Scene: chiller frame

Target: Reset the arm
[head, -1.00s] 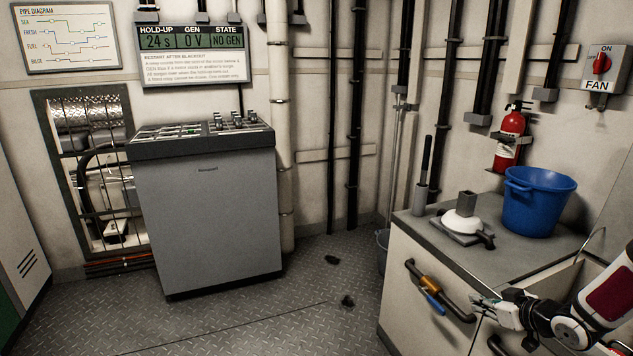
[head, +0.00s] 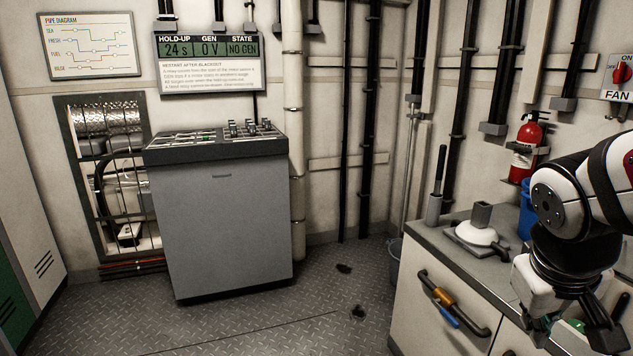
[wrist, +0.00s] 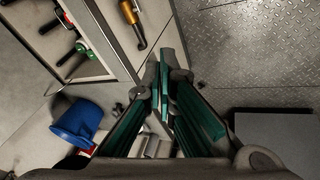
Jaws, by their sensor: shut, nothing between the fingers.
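My gripper (head: 575,335) is at the lower right of the head view, in front of the counter's right part. My arm's white and black links rise above it and hide much of the counter. In the wrist view my gripper (wrist: 163,85) shows green-lined fingers that come together at their tips. The fingers are shut and hold nothing.
The grey counter (head: 462,222) bears a white-domed fitting (head: 477,234) and a blue bucket (wrist: 77,122), mostly hidden in the head view. Its front handle (head: 468,318) carries an orange and blue tool (head: 443,299). A grey console (head: 225,230) stands left.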

